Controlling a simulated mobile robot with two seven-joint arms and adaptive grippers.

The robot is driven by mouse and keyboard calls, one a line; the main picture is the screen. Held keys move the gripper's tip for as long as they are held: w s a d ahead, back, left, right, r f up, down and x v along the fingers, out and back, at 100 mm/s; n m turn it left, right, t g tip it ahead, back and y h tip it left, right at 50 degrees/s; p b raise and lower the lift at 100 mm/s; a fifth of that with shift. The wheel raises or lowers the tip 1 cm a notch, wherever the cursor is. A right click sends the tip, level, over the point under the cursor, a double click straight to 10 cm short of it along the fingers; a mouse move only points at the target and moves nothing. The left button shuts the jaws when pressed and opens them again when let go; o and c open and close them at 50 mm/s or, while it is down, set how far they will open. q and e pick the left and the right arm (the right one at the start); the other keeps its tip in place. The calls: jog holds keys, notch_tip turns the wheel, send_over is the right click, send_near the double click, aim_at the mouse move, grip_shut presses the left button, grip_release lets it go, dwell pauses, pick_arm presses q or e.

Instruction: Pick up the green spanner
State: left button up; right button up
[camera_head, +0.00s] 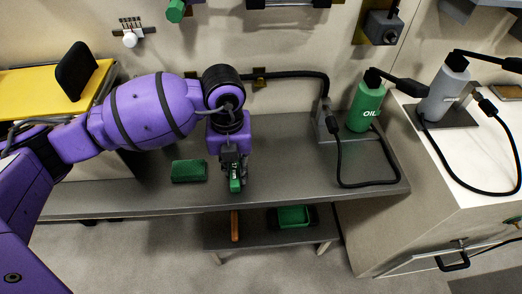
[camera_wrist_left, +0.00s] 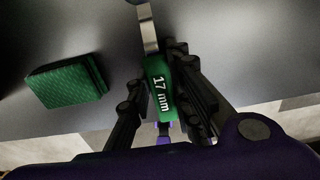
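The green spanner (camera_wrist_left: 160,88) has a green handle marked "17 mm" and a metal shaft that runs away from me in the left wrist view. In the head view the green spanner (camera_head: 235,184) shows at the front part of the grey workbench (camera_head: 290,185). My left gripper (camera_head: 233,168) points down over it. In the left wrist view the fingers of my left gripper (camera_wrist_left: 160,95) lie on both sides of the handle and appear to touch it. I cannot tell whether the spanner rests on the bench or is just above it. My right gripper is not in view.
A green textured block (camera_head: 189,171) lies left of the gripper; the left wrist view also shows this block (camera_wrist_left: 68,82). A green oil bottle (camera_head: 364,105) and a black hose (camera_head: 370,185) stand to the right. A lower shelf holds a green tray (camera_head: 293,215).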

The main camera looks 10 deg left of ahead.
pick_arm(q)
grip_shut()
jog(key=shift+r, duration=0.65)
jog(key=s+r+p, duration=0.1)
jog(key=s+r, duration=1)
jog(key=s, duration=0.3)
jog(key=shift+d+r, duration=0.15)
jog(key=shift+r, duration=0.2)
jog(key=shift+c, duration=0.2)
grip_release()
grip_shut()
